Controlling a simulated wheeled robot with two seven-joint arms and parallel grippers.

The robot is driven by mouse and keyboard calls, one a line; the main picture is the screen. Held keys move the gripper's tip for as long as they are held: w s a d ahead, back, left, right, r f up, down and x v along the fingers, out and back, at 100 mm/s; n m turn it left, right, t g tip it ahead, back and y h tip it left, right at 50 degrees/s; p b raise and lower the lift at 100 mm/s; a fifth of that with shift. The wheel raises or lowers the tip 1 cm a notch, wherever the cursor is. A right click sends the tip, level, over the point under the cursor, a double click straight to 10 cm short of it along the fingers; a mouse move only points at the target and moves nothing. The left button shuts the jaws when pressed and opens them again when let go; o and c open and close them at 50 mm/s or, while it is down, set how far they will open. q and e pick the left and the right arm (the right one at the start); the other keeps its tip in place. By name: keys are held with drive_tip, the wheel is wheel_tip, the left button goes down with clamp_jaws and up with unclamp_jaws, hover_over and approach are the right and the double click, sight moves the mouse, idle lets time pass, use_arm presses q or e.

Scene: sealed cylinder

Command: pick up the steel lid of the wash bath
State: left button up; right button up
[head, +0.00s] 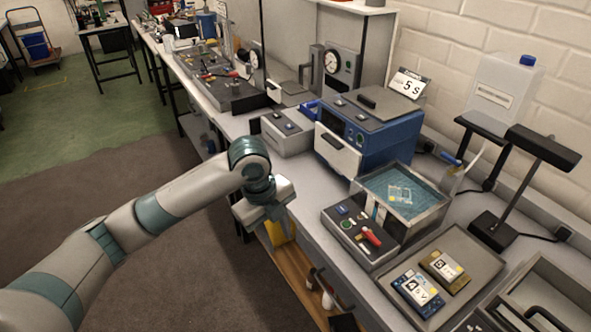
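My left gripper (278,221) hangs in front of the bench's front edge, left of and nearer than the blue unit, well apart from the lid. Its fingers are small and partly hidden, and I cannot tell whether they are open. My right gripper is not in view.
A tray (470,245) holds two labelled blocks. A black stand (490,232), a white jug (497,95) and a sign (408,83) stand behind.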

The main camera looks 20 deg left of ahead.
use_arm(q)
drive_tip(key=s+d+f+n+t+h, duration=0.2)
drive_tip(key=s+d+f+n, duration=0.5)
drive_tip(key=s+f+n, duration=0.3)
drive_tip(key=s+a+f+n+y, duration=0.1)
drive_tip(key=s+a+f+n, duration=0.35)
drive_tip(key=s, duration=0.25)
drive_tip(key=s+a+f+n+y, duration=0.1)
drive_tip(key=s+a+f+n, duration=0.3)
drive_tip(key=s+f+n, duration=0.25)
drive_tip(key=s+a+f+n+y+b, duration=0.1)
drive_tip(key=s+f, duration=0.3)
drive_tip(key=f, duration=1.1)
drive_tip(key=s+a+f+n+b, duration=0.15)
drive_tip(key=s+f, duration=0.25)
drive_tip(key=f, duration=1.2)
drive_tip(key=s+a+f+m+g+b, duration=0.1)
drive_tip(key=s+a+f+g, duration=0.1)
drive_tip(key=s+f, duration=1.3)
drive_tip(key=shift+s+a+f+y, duration=0.3)
drive_tip(key=shift+s+a+f, duration=0.15)
drive_tip(key=shift+s, duration=0.25)
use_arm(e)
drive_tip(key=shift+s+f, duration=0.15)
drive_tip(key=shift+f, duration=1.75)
